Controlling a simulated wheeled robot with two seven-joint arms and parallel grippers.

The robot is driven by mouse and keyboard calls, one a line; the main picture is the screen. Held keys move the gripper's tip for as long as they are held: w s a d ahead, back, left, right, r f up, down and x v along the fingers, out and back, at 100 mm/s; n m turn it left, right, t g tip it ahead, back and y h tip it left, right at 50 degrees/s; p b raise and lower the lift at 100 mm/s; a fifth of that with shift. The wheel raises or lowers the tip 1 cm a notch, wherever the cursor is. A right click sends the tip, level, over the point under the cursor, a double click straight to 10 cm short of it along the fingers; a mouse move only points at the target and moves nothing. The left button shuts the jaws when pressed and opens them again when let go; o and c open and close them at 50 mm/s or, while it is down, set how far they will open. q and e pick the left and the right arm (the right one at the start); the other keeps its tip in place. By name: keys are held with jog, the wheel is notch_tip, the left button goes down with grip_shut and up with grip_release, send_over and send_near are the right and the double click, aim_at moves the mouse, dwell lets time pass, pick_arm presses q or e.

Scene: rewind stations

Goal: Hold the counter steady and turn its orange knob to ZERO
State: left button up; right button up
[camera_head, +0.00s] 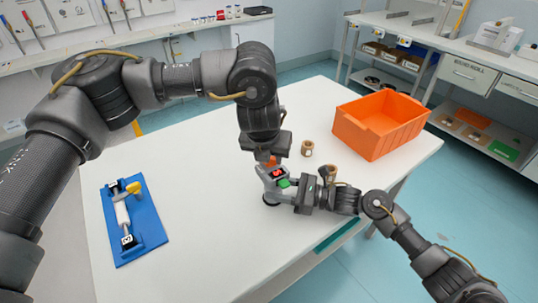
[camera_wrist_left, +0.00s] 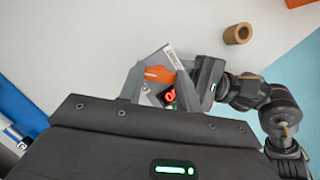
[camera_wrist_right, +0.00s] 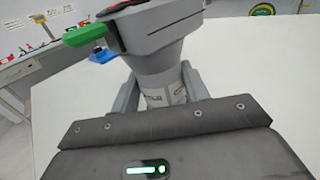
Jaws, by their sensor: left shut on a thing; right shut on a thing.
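The counter (camera_head: 275,179) is a small grey device on the white table, with a green lever (camera_head: 284,183) and an orange knob (camera_head: 268,162). My left gripper (camera_head: 267,157) reaches down from above and is shut on the orange knob, which shows between its fingers in the left wrist view (camera_wrist_left: 158,74). A dark window with a red mark (camera_wrist_left: 168,96) shows beside the knob; I cannot read it surely. My right gripper (camera_head: 283,196) comes from the right and is shut on the counter's narrow lower body, labelled white in the right wrist view (camera_wrist_right: 163,97).
An orange crate (camera_head: 372,141) stands at the table's right back. Two brown spools (camera_head: 307,149) (camera_head: 328,172) stand near my right gripper. A blue fixture (camera_head: 150,229) with a white roller and yellow handle lies at the left. The table between the fixture and the counter is clear.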

dwell(0.5)
pick_arm(q)
jog(key=o, duration=1)
jog(key=d+v, duration=0.1)
jog(key=v, duration=1.1)
jog(key=shift+a, duration=0.45)
jog(key=shift+s, duration=0.1)
jog(key=shift+f, duration=0.1)
pick_arm(e)
jog(key=o, duration=1.2)
jog(key=shift+c, duration=0.2)
